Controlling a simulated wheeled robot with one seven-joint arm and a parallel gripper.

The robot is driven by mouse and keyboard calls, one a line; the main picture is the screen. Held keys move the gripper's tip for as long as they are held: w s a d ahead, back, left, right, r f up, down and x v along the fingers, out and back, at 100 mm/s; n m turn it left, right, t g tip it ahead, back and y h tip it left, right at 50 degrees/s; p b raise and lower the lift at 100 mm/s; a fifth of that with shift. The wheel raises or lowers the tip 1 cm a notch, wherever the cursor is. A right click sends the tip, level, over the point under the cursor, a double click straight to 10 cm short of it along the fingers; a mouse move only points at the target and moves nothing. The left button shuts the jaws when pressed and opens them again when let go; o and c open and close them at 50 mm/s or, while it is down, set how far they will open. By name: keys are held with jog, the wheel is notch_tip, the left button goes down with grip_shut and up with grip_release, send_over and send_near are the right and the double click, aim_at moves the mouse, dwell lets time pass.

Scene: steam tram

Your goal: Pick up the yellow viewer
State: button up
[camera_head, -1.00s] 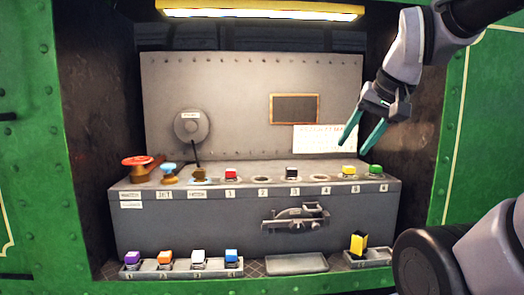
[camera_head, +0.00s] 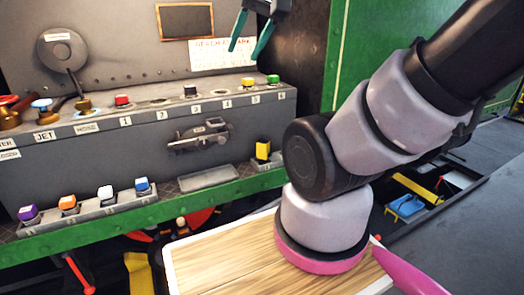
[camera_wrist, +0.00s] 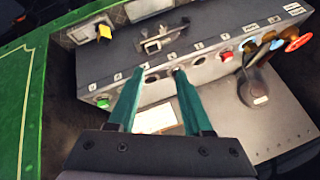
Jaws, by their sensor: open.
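The thing that best fits the yellow viewer (camera_head: 263,149) is a small upright yellow and black block. It stands in a small tray at the right end of the ledge below the grey console. In the wrist view the yellow viewer (camera_wrist: 104,32) shows at the upper left, well beyond my fingertips. My gripper (camera_head: 244,49) is open and empty, with its two teal fingers pointing down above the right part of the console. In the wrist view my gripper (camera_wrist: 158,73) has its fingers apart over the console top.
The console (camera_head: 160,150) carries levers and coloured buttons, with a latch handle (camera_head: 200,135) on its front. An empty shallow tray (camera_head: 207,177) lies left of the viewer. Green frame edges border the opening.

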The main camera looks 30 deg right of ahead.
jog(key=shift+o, duration=0.3)
jog(key=o, duration=0.5)
jog(key=shift+w, duration=0.1)
jog(key=n+g, duration=0.4)
jog(key=n, duration=0.8)
send_over(265, 142)
jog(key=s+d, duration=0.2)
notch_tip(265, 142, down, 29)
jog(key=shift+y, duration=0.5)
jog(key=x, duration=0.5)
jog(key=shift+w+a+f, duration=0.15)
jog(key=shift+w+f, duration=0.05)
jog(key=shift+w+x, duration=0.25)
jog(key=shift+x, duration=1.1)
jog(key=shift+w+x, duration=0.3)
jog(key=shift+x, duration=1.05)
